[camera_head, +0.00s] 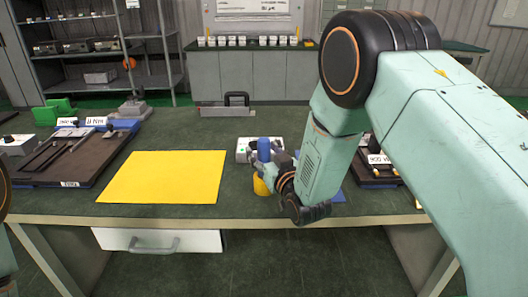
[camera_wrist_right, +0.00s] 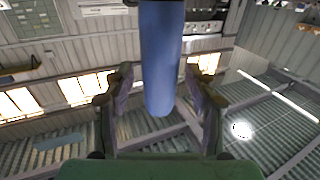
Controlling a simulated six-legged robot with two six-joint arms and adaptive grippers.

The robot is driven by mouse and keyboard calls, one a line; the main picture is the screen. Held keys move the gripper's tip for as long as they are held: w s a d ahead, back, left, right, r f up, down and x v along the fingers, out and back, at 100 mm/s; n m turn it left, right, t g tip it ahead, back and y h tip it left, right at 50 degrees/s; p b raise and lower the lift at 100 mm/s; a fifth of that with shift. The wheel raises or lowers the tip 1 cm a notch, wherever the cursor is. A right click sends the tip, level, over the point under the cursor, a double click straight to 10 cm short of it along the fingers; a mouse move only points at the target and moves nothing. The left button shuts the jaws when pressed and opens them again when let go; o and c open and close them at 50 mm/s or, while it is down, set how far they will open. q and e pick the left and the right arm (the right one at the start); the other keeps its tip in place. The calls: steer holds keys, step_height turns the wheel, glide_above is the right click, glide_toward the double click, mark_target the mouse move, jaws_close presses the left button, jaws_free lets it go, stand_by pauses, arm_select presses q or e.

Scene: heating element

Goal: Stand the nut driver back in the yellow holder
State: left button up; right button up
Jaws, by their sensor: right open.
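The nut driver's blue handle (camera_head: 264,149) shows upright near the front of the green bench. The yellow holder (camera_head: 260,186) is directly below it, partly hidden by my right gripper (camera_head: 271,168). The shaft is hidden, so I cannot tell how deep it sits in the holder. In the right wrist view the blue handle (camera_wrist_right: 161,60) runs between the two spread fingers of my right gripper (camera_wrist_right: 160,76), with gaps on both sides. The right gripper is open around the handle. My left gripper is out of view.
A yellow mat (camera_head: 165,177) lies left of the holder. A white box (camera_head: 243,150) stands just behind the handle. A dark tool tray (camera_head: 70,160) is at left, another tray (camera_head: 376,170) at right behind my arm. The bench's middle back is mostly clear.

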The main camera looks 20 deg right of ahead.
steer(key=shift+f, duration=0.15)
steer(key=shift+s+d, duration=0.1)
steer(key=shift+s, duration=0.5)
steer(key=s+d, duration=0.1)
steer(key=s, duration=0.9)
steer(key=shift+s, duration=0.35)
steer(key=shift+d, duration=0.1)
steer(key=s+d+f+m+g+h, duration=0.1)
steer(key=s+f+g, duration=0.45)
steer(key=f, duration=0.35)
steer(key=s+d+f+g, duration=0.1)
steer(key=s+f+g, duration=0.5)
steer(key=f, duration=0.4)
steer(key=s+f+g, duration=0.3)
steer(key=s+f, duration=0.1)
steer(key=s, duration=0.8)
steer(key=s+f+g+b, duration=0.1)
steer(key=s+f+g, duration=0.2)
steer(key=s, duration=0.9)
step_height(320, 180, down, 2)
steer(key=shift+s+f+m+h, duration=0.15)
steer(key=shift+s+m+h, duration=0.15)
steer(key=shift+h, duration=0.1)
steer(key=shift+d+g, duration=0.1)
steer(key=shift+g, duration=0.15)
